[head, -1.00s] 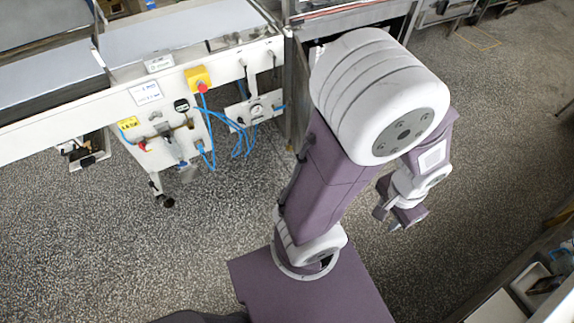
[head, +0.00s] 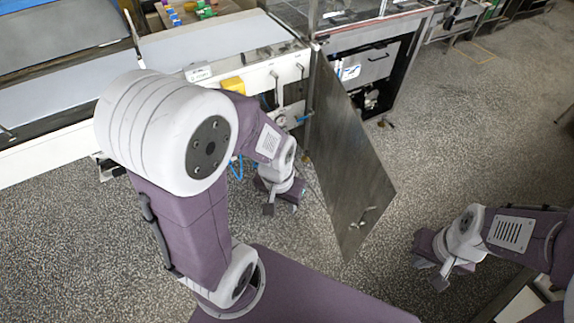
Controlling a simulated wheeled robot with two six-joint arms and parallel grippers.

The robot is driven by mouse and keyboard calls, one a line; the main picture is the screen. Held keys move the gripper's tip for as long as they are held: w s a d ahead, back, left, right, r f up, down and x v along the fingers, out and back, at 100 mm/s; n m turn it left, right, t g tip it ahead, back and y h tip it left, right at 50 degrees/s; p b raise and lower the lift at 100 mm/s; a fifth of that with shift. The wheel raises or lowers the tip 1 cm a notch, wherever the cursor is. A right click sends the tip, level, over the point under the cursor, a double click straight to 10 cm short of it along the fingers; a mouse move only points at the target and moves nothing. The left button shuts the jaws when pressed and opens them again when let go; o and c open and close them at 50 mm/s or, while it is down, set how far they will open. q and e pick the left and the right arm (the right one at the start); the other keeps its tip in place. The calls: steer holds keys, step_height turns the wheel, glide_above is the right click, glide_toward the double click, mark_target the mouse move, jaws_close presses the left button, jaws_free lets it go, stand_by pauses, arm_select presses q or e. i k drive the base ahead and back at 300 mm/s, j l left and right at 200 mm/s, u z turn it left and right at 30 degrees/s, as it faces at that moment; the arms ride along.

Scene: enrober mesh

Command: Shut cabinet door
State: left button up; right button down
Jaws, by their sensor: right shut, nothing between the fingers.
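The cabinet door (head: 345,160) is a grey metal panel that stands open, swung out from the cabinet's left side toward me. A small handle or latch (head: 366,218) shows near its lower free edge. The open cabinet (head: 384,66) behind it shows a dark interior with some equipment. My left gripper (head: 281,207) is low, on the left side of the door, apparently apart from it; its finger gap is not clear. My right gripper (head: 433,274) is shut and empty, to the right of the door's lower end and apart from it.
A white conveyor machine (head: 255,72) with a yellow box (head: 232,86) and blue hoses runs along the left. Speckled floor (head: 470,120) is free right of the door. A bench edge (head: 505,295) is near my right arm at the lower right.

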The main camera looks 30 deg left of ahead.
mark_target(356, 184)
steer(key=j+u, duration=0.1)
steer(key=u, duration=0.25)
steer(key=i+j+z, duration=0.25)
steer(key=j, duration=0.35)
steer(key=j+z, duration=0.2)
steer(key=j, duration=0.35)
